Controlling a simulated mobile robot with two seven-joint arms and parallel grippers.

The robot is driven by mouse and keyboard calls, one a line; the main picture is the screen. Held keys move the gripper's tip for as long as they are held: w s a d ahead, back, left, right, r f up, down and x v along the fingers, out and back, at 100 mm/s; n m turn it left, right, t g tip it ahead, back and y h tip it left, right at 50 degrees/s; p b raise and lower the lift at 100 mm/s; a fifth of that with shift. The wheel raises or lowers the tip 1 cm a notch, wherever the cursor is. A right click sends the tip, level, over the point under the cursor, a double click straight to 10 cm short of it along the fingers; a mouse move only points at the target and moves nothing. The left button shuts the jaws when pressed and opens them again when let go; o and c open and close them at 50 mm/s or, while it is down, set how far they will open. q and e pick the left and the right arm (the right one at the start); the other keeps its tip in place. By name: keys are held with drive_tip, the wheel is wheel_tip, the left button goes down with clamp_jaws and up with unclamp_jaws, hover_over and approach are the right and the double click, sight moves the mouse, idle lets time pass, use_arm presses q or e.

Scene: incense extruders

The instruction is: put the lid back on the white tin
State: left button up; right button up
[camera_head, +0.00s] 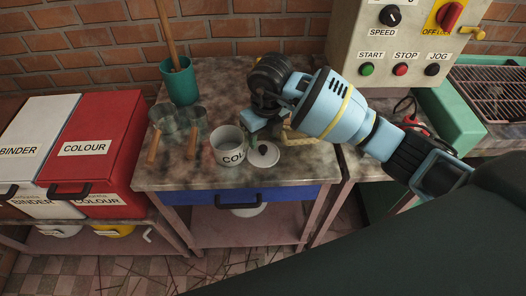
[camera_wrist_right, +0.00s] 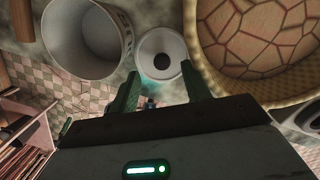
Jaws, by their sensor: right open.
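The white tin (camera_head: 226,157) stands upright and open on the worktable, a label starting "CO" on its front. It also shows at the upper left of the right wrist view (camera_wrist_right: 122,48). The round pale lid (camera_head: 263,161) with a dark knob lies on the tabletop just right of the tin. In the right wrist view the lid (camera_wrist_right: 146,50) lies just beyond my fingertips, roughly centred between them. My right gripper (camera_wrist_right: 163,76) is open and empty; in the head view it is just behind the lid, partly hidden by its own wrist. My left gripper is in neither view.
A wicker-rimmed round basket (camera_wrist_right: 212,68) stands close to the right finger. Red (camera_head: 97,135) and white bins stand left; a control panel (camera_head: 395,40) stands right.

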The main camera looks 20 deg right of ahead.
sight(263, 147)
wheel_tip(263, 147, down, 4)
drive_tip(key=shift+w+d+f, duration=0.1)
drive_tip(key=shift+f, duration=0.15)
clamp_jaws()
idle(0.3)
